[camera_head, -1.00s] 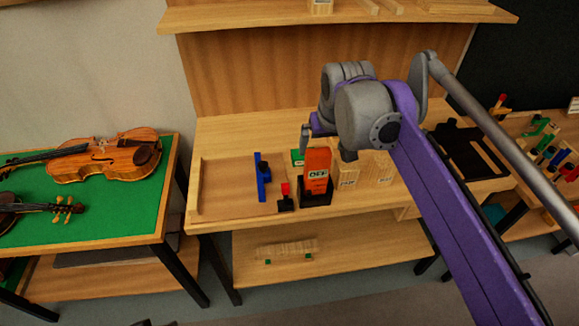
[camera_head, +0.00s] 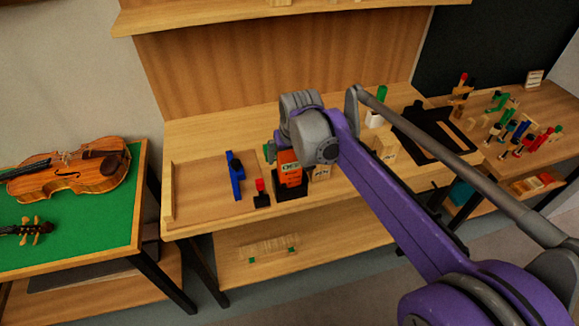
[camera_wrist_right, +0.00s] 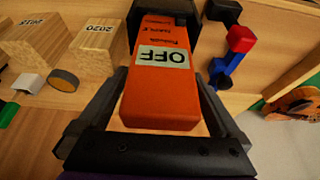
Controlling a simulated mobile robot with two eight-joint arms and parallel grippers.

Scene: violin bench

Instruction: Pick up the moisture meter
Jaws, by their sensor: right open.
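The moisture meter (camera_head: 289,170) is an orange block standing upright in a dark holder (camera_head: 283,193) on the wooden bench. In the right wrist view the meter (camera_wrist_right: 160,95) shows a pale display reading OFF and fills the middle of the picture. My right gripper (camera_wrist_right: 160,82) is open, with one finger on each side of the meter. No firm contact of the fingers with it can be made out. In the head view my right gripper (camera_head: 274,150) is at the meter's top, partly hidden by my wrist. My left gripper is not in view.
A blue tool (camera_head: 235,177) and a small red-topped black piece (camera_head: 261,193) stand left of the meter. Wooden blocks marked with years (camera_wrist_right: 98,45) stand beside it. A violin (camera_head: 70,172) lies on the green table at left. The tray area (camera_head: 198,190) has bare room.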

